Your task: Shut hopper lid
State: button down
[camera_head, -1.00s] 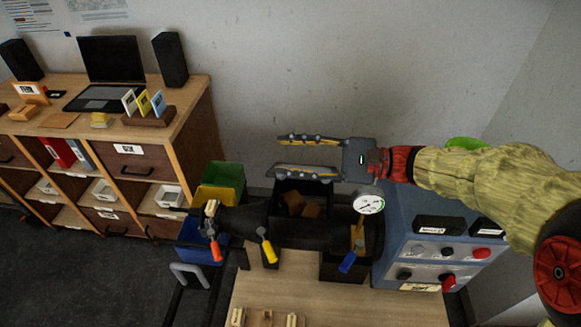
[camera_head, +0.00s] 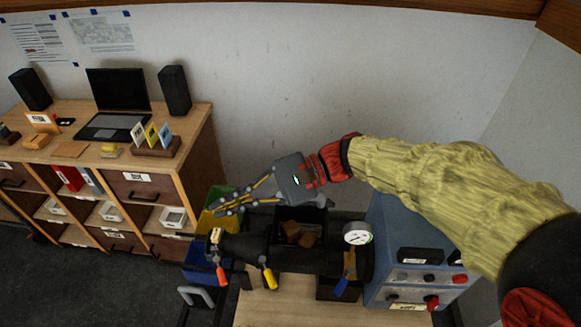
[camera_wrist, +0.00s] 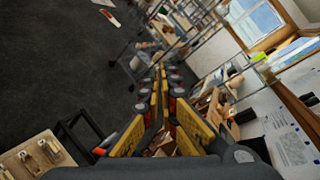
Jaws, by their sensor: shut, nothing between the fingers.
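The black hopper (camera_head: 283,238) stands open on the dark barrel-shaped machine (camera_head: 243,245), with brown chunks (camera_head: 299,233) inside. A dark upright panel behind the chunks may be its lid; I cannot tell for sure. My gripper (camera_head: 224,208) is shut and empty. Its fingers point left and down, above and left of the hopper, close in the picture to the yellow bin. The palm is up behind the hopper's left side. In the wrist view my fingers (camera_wrist: 160,80) lie close together with nothing between them; the hopper cannot be made out there.
A round gauge (camera_head: 357,233) and a blue control box (camera_head: 400,250) stand right of the hopper. Orange, yellow and blue handles hang at the front. Green, yellow (camera_head: 212,222) and blue bins stand left. The wooden bench top (camera_head: 300,305) in front is mostly clear.

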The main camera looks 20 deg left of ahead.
jog(key=w+d+r+n+t+h+p, duration=0.1)
jog(key=w+d+n+t+h+p, duration=0.1)
jog(key=w+d+t+h+p, duration=0.45)
jog(key=w+d+r+n+t+h+p, duration=0.1)
jog(key=w+n+t+h+p, duration=0.2)
jog(key=w+t+h, duration=0.5)
jog(key=w+f+g+y, duration=0.1)
jog(key=f, duration=0.3)
jog(key=w+f+y+p, duration=0.1)
jog(key=f, duration=0.3)
jog(key=w+f+g+y+p, duration=0.1)
jog(key=f, duration=0.3)
jog(key=shift+w+a+m+g, duration=0.1)
jog(key=shift+a+m+g, duration=0.15)
jog(key=shift+m+g, duration=0.1)
jog(key=shift+s+f, duration=0.2)
jog(key=shift+f, duration=0.3)
